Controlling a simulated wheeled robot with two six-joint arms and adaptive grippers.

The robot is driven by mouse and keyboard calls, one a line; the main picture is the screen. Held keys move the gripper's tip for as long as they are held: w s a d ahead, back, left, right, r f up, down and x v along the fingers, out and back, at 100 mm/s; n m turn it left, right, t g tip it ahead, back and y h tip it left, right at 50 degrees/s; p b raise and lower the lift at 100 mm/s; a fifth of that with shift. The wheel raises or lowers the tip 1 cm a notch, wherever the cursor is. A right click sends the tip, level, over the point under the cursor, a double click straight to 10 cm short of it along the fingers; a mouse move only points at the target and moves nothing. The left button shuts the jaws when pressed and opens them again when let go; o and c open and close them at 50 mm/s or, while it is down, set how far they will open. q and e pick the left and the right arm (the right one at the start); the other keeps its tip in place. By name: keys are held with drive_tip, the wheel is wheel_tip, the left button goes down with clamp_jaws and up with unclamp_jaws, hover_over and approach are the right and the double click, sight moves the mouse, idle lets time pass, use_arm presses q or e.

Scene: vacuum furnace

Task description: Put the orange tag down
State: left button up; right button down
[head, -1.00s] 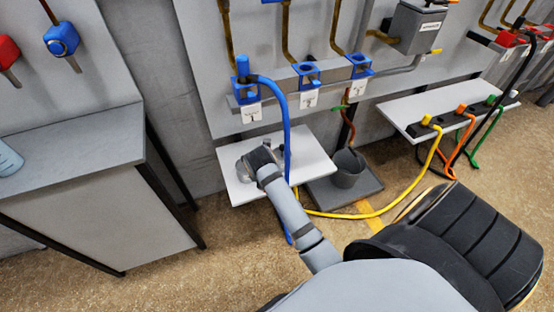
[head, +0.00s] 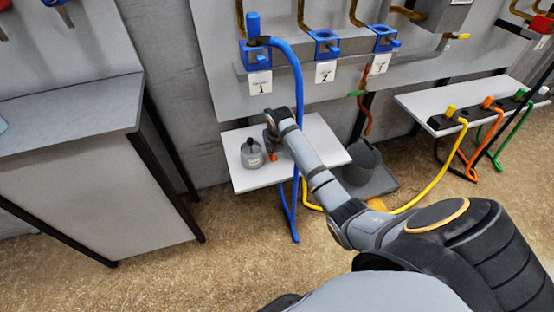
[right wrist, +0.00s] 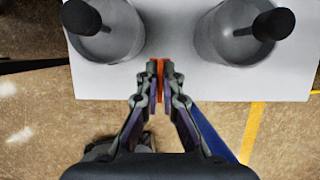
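The orange tag (right wrist: 159,70) is a small orange piece between the fingertips of my right gripper (right wrist: 159,88). The fingers converge on it at the near edge of the white shelf, between two grey round containers with black knobs. In the head view, the orange tag (head: 273,157) shows just below my right gripper (head: 272,138), over the white shelf (head: 248,181). I cannot tell whether the tag touches the shelf. My left gripper is not in view.
One grey container (head: 252,155) stands left of the gripper; the right container (right wrist: 240,35) shows in the wrist view. A blue hose (head: 299,90) hangs in front of the shelf. A grey bucket (head: 362,162) stands to the right.

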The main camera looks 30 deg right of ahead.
drive_tip(key=d+f, duration=0.1)
drive_tip(key=w+d+f, duration=0.1)
drive_tip(key=shift+w+f+b, duration=0.1)
drive_tip(key=shift+f+b, duration=0.25)
drive_tip(key=shift+f, duration=0.05)
drive_tip(key=shift+d+f, duration=0.1)
drive_tip(key=shift+d, duration=0.05)
wheel_tip(320, 180, down, 3)
drive_tip(key=shift+d+b, duration=0.1)
drive_tip(key=shift+b, duration=0.8)
drive_tip(key=shift+w+f, duration=0.1)
drive_tip(key=shift+f, duration=0.2)
drive_tip(key=shift+r, duration=0.1)
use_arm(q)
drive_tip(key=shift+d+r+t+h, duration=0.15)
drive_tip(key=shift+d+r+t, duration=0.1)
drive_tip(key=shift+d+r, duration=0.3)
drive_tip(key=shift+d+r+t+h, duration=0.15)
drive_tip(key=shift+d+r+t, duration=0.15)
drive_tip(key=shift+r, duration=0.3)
use_arm(e)
drive_tip(key=c, duration=1.5)
unclamp_jaws()
